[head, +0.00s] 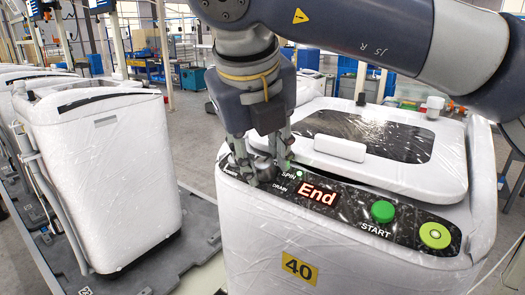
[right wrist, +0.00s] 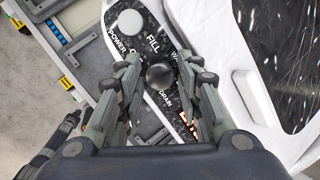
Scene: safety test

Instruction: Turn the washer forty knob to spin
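The washer (head: 345,262) with the yellow 40 label (head: 299,269) stands at the front right, wrapped in clear film. Its black control panel has SPIN and DRAIN labels, a red "End" display (head: 318,195) and a small light lit near SPIN. The round dark knob (right wrist: 160,75) shows between the fingers in the right wrist view. My right gripper (head: 262,160) points down over the panel's left end. Its fingers stand on either side of the knob, with narrow gaps showing in the right wrist view (right wrist: 159,72). The knob's pointer is hidden.
The washer's closed lid (head: 385,150) with a dark window and a white handle lies just behind the panel. A green START button (head: 383,211) and a yellow-green button (head: 435,235) are at the panel's right. Another wrapped washer (head: 110,180) stands to the left, across a gap.

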